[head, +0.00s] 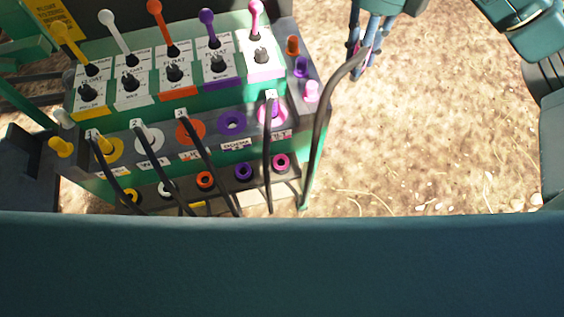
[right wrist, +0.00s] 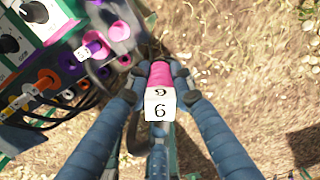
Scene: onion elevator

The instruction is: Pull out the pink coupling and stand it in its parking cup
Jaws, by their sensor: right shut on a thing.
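In the head view my right gripper (head: 362,50) is off the block's right side, above bare ground, and a black hose (head: 325,110) hangs from the coupling. The pink-ringed parking cup (head: 281,162) is in the lower row and looks empty. The upper pink-ringed socket (head: 280,118) has another tagged, hosed coupling at it. My left gripper is not in view.
The lever block (head: 170,75) has several coloured levers. Hosed couplings sit at the yellow, white and orange sockets; the purple socket (head: 232,122) looks empty. Orange, purple and pink pegs (head: 311,91) stand at the right edge. Straw-strewn ground (head: 430,140) to the right is free.

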